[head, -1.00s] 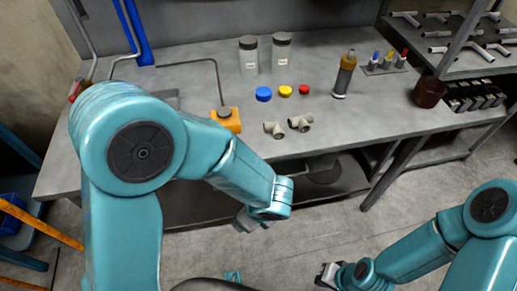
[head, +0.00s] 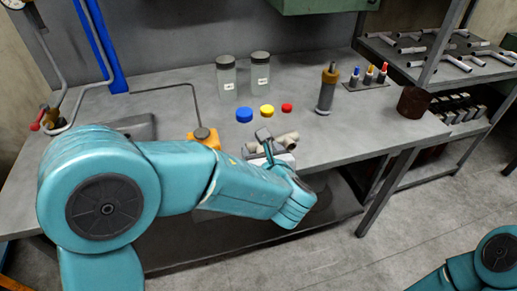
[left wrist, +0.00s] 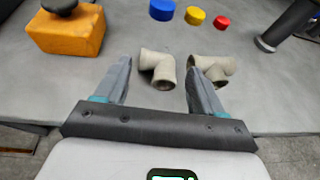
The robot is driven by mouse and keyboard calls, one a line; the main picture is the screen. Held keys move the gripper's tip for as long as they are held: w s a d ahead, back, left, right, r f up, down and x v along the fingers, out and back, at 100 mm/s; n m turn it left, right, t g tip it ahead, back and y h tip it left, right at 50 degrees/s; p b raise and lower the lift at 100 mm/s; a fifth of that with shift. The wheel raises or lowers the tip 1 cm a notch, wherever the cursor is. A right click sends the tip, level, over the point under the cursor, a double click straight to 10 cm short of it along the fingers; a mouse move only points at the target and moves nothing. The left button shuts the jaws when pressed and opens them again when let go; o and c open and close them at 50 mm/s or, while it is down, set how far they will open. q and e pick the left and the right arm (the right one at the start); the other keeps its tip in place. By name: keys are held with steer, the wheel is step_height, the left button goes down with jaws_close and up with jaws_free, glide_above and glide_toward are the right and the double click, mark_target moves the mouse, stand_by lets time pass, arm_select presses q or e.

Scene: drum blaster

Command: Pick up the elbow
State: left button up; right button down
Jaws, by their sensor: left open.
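The elbow, a beige-grey bent pipe fitting (left wrist: 159,68), lies on the grey bench near its front edge. In the head view the elbow (head: 251,147) is partly hidden by my left gripper (head: 266,145). In the left wrist view, my left gripper (left wrist: 158,78) is open and empty, its two fingers pointing toward the elbow. The elbow appears between the fingertips, closer to the left one. A similar tee-shaped fitting (left wrist: 213,66) lies just right, partly behind the right finger. My right gripper is out of view.
Blue (head: 244,115), yellow (head: 267,111) and red (head: 287,108) caps lie behind the fittings. An orange block (head: 204,140) with a dark knob is at left. Two jars (head: 227,78) and a brown-topped bottle (head: 327,90) stand further back.

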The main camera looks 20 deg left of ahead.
mark_target(257, 144)
arm_select(q)
steer(key=x, duration=0.5)
steer(key=shift+f, duration=0.1)
steer(key=c, duration=0.9)
step_height(257, 144, up, 20)
steer(key=p, duration=0.5)
